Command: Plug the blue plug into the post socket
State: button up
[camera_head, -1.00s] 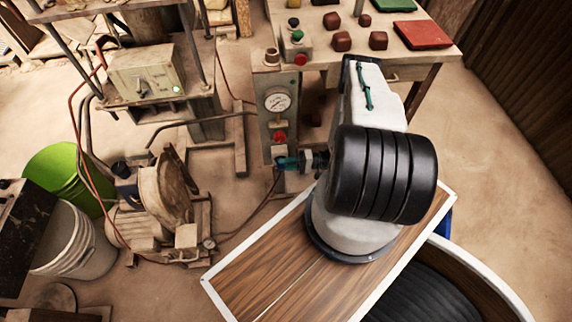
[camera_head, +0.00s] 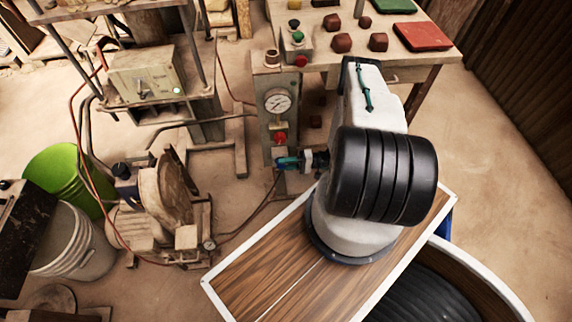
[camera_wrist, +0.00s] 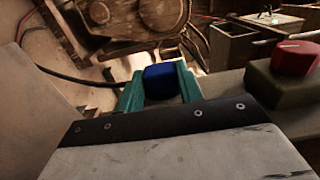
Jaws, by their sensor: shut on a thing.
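My gripper (camera_head: 288,163) is low at the front face of the grey post (camera_head: 262,125), just under its red knob. In the wrist view my teal gripper fingers (camera_wrist: 160,88) are shut on the blue plug (camera_wrist: 163,73), which shows between the fingertips. A dark cable runs to the left from beside the plug. The post's red knob also shows close by on the right of the wrist view (camera_wrist: 296,57). I cannot make out the post socket, and I cannot tell whether the plug touches it.
A round gauge (camera_head: 278,101) sits on the post above the knob. A motor-like machine (camera_head: 165,195) with hoses stands on the left, near a green bin (camera_head: 62,175) and a white bucket (camera_head: 75,245). A table with coloured blocks (camera_head: 395,48) is behind. Bare floor lies around the post.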

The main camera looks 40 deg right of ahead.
jog(key=s+a, duration=0.3)
jog(key=s, duration=0.2)
jog(key=shift+a, duration=0.2)
dwell(0.7)
dwell(0.5)
